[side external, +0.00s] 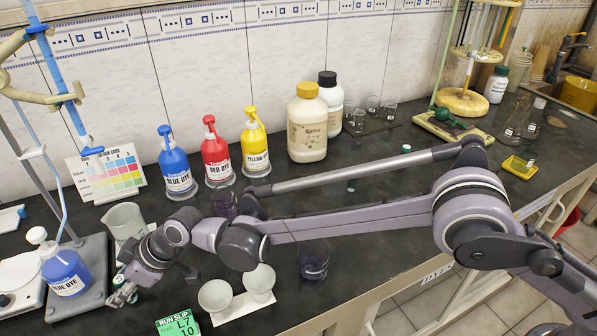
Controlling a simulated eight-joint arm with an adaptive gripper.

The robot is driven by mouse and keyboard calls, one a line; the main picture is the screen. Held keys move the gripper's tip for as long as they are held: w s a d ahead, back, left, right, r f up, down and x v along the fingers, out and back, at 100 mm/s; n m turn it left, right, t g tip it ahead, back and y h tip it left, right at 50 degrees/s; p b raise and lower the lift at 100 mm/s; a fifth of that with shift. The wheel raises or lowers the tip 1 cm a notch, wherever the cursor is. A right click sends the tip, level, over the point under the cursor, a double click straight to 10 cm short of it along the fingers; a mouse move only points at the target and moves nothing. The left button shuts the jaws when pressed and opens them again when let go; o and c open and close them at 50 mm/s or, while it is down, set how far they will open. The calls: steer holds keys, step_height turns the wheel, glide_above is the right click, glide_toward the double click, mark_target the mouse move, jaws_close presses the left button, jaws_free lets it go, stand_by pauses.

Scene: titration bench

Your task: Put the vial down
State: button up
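My gripper (126,284) is at the lower left, above the bench beside the burette stand base. A small pale vial (121,296) with green on it shows at its fingertips. The fingers appear closed around the vial, which looks tilted. The gripper hides part of it, and I cannot tell whether it touches the bench or the stand base.
A blue dye bottle (66,270) stands left of my gripper on the stand base (92,292). A beaker (124,222) is behind it. A white holder with two cups (238,305) and a green run slip card (178,325) lie to the right. Dye bottles (216,150) line the back.

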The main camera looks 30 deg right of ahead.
steer(key=shift+r, duration=0.1)
steer(key=shift+s+d+r, duration=0.1)
steer(key=shift+d+r, duration=0.25)
steer(key=shift+r, duration=0.1)
steer(key=v, duration=1.1)
steer(key=d+r+m+t+h, duration=0.1)
steer(key=d+r+m+h, duration=0.2)
steer(key=d, duration=1.3)
steer(key=d+r+m+t, duration=0.25)
steer(key=d+r, duration=0.25)
steer(key=d, duration=1)
steer(key=s+d+f+m+h, duration=0.2)
steer(key=s+d+m, duration=0.2)
steer(key=s+d, duration=0.3)
steer(key=s+d+f+m+h, duration=0.3)
steer(key=s+d, duration=0.5)
steer(key=d, duration=0.7)
steer(key=shift+d+m, duration=0.4)
steer(key=shift+m, duration=0.05)
steer(key=shift+o, duration=0.6)
steer(key=shift+f, duration=0.1)
